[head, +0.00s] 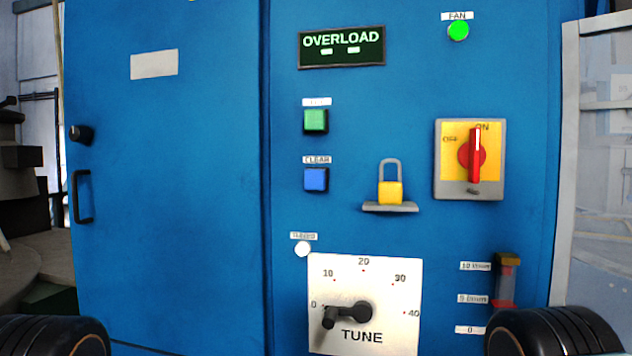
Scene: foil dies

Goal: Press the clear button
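The clear button (316,179) is a blue square push button on the front of the blue cabinet (225,240). A white label reading CLEAR (317,160) sits just above it. Nothing covers the button and nothing touches it. Neither of my grippers shows in the head view. Only dark rounded parts, which seem to be mine, show at the two bottom corners.
A green button (315,121) sits above the clear button. To the right are a yellow padlock (390,193) on a small ledge and a red rotary switch (475,155) pointing to ON. Below is the TUNE dial (390,280) with a protruding crank.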

